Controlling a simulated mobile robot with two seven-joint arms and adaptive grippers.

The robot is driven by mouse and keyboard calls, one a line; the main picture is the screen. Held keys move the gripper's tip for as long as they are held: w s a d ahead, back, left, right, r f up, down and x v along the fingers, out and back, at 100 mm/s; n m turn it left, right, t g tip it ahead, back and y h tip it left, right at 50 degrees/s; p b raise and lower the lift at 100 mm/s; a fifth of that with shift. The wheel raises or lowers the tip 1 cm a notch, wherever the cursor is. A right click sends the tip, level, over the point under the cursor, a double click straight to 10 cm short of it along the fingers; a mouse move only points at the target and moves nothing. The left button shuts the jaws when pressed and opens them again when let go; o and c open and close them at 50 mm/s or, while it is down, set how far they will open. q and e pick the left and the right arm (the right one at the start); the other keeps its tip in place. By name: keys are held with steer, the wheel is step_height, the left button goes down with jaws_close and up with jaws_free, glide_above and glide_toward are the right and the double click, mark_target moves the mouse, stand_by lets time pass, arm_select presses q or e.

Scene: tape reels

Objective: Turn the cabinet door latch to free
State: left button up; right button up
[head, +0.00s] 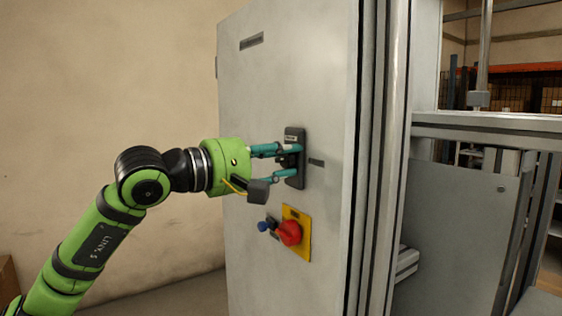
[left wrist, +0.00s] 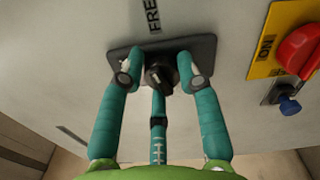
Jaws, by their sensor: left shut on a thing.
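The cabinet door (head: 262,90) is a tall grey panel facing me in the head view. The latch's dark plate (head: 301,166) is mounted on it; in the left wrist view the plate (left wrist: 203,46) has a black knob (left wrist: 160,77) at its middle. A "FREE" label (left wrist: 153,15) sits by the plate. My left gripper (head: 294,160) has teal fingers, closed around the knob, with fingertips at the plate; it also shows in the left wrist view (left wrist: 160,72). The fingers partly hide the latch in the head view. My right gripper is not in view.
A red rotary switch (head: 289,232) on a yellow plate (head: 297,213) sits just below the latch, with a blue knob (head: 264,226) beside it. A metal frame (head: 487,124) stands to the right. A plain wall (head: 90,90) is behind on the left.

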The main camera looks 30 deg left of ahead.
arm_select(q)
steer(key=m, duration=0.3)
steer(key=shift+d+f, duration=0.1)
steer(key=shift+f, duration=0.05)
steer(key=shift+f+m, duration=0.15)
steer(key=shift+m, duration=0.25)
steer(key=o, duration=1.1)
steer(key=shift+d, duration=0.15)
